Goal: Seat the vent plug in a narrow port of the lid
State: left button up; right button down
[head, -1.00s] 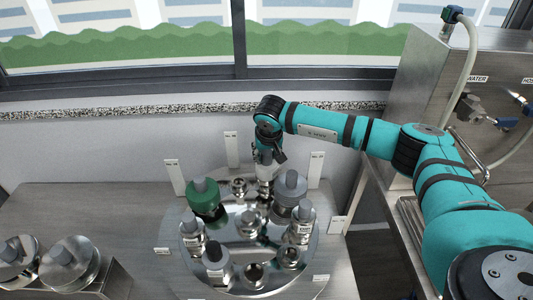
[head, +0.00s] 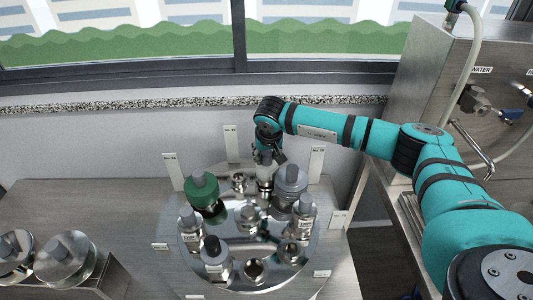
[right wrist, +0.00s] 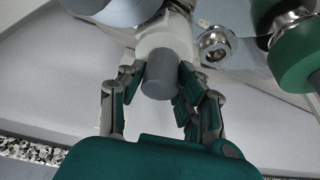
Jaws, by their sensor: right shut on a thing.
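The round steel lid (head: 190,262) stands on the bench and carries several ports and fittings. My right gripper (head: 265,168) comes down over the lid's back edge. It is shut on the vent plug (right wrist: 157,82), which has a grey knob and a pale body. Open-looking ports show at the back (head: 239,182) and the front (head: 254,271). My left gripper is not in view.
A green-collared plug (head: 204,192) stands left of my gripper and a large grey-topped fitting (head: 290,184) close to its right. Smaller grey-topped fittings crowd the lid. Several label cards ring it. Two knobbed steel discs (head: 64,262) lie at the lower left.

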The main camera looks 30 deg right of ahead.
jog(key=shift+f+b, duration=0.3)
dwell(0.5)
jog(key=c, duration=0.8)
grip_release()
jog(key=shift+c, duration=0.2)
jog(key=v, duration=1.2)
